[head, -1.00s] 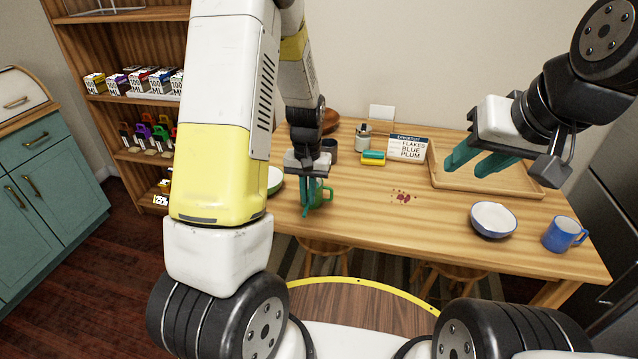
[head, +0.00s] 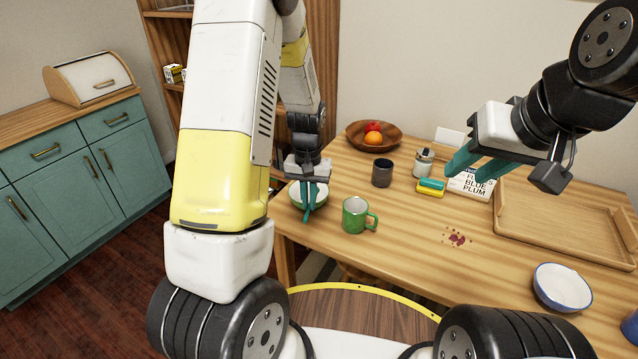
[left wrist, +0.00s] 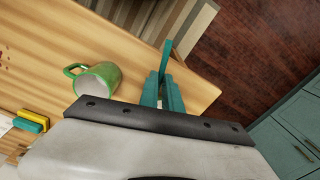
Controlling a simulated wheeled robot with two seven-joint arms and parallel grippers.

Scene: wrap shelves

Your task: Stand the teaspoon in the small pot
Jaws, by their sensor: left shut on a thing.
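My left gripper (head: 310,212) points down in front of the pale bowl (head: 297,192), left of the green mug (head: 355,216). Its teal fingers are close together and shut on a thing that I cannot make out. They also show in the left wrist view (left wrist: 165,85), beside the green mug (left wrist: 101,77) and apart from it. I cannot pick out the teaspoon for certain. A dark cup (head: 382,175) and a small grey pot (head: 422,166) with something dark at its top stand farther back; I cannot tell which is the small pot. My right gripper (head: 466,168) is open and empty above the table.
The wooden table (head: 400,230) also holds a fruit bowl (head: 358,139), a yellow and teal sponge (head: 430,188), a breakfast card (head: 474,186), a tray (head: 560,235), a blue-rimmed bowl (head: 563,286) and a red stain (head: 457,239). Teal cabinets (head: 75,180) stand at left, with open floor between.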

